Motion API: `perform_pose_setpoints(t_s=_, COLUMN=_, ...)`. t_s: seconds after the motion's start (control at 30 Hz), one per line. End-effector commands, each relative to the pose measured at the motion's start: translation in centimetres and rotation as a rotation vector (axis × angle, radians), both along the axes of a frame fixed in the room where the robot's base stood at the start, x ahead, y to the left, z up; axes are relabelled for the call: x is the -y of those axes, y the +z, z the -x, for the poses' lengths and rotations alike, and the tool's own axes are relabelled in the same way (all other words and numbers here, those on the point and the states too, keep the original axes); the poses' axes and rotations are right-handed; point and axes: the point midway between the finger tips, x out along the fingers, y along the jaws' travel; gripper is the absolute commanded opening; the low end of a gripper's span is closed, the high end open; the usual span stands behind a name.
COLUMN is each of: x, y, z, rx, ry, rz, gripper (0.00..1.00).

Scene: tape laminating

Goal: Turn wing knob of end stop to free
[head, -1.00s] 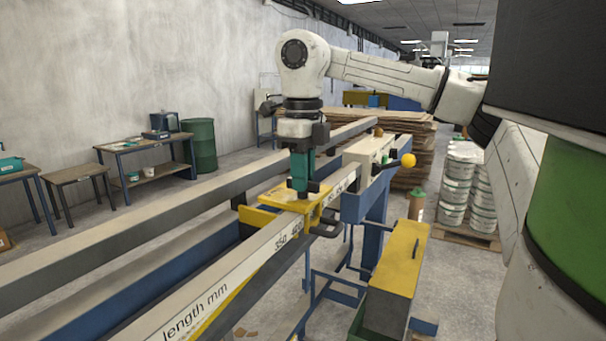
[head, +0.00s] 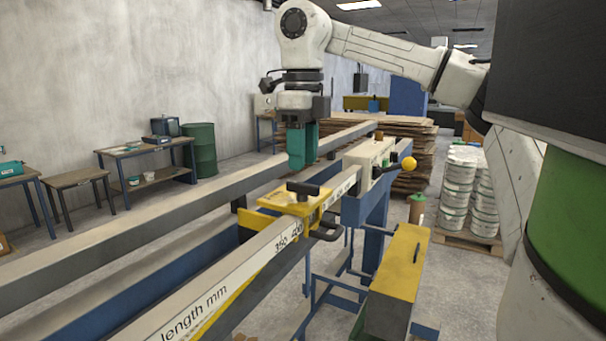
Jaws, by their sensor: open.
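The yellow end stop (head: 268,204) sits across the rail with the length scale, in the middle of the head view. Its black wing knob (head: 302,188) stands on top, with its bar lying roughly left to right in the picture. A dark handle (head: 326,234) sticks out at the front of the end stop. My gripper (head: 301,163), with teal fingers, hangs pointing down above the knob and apart from it. It is open and holds nothing that I can see.
The length scale (head: 205,299) runs along the front rail. A cream block with a yellow ball lever (head: 409,163) stands farther along the rail. A yellow-topped box (head: 396,262) is at lower right. Stacked white buckets (head: 462,185) stand behind. The space above the rails is clear around my gripper.

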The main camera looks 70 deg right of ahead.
Motion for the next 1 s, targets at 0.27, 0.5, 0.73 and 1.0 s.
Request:
perform_pose_setpoints(t_s=0.27, x=0.0, y=4.7, z=-0.1, rx=0.002, ry=-0.001, rz=0.002, gripper=0.4)
perform_pose_setpoints(t_s=0.5, x=0.0, y=6.1, z=0.0, rx=0.001, ry=0.001, rz=0.0, gripper=0.4)
perform_pose_setpoints(t_s=0.73, x=0.0, y=6.1, z=0.0, rx=0.0, ry=0.001, rz=0.0, gripper=0.4)
perform_pose_setpoints(t_s=1.0, x=0.0, y=6.1, z=0.0, rx=0.0, ry=0.001, rz=0.0, gripper=0.4)
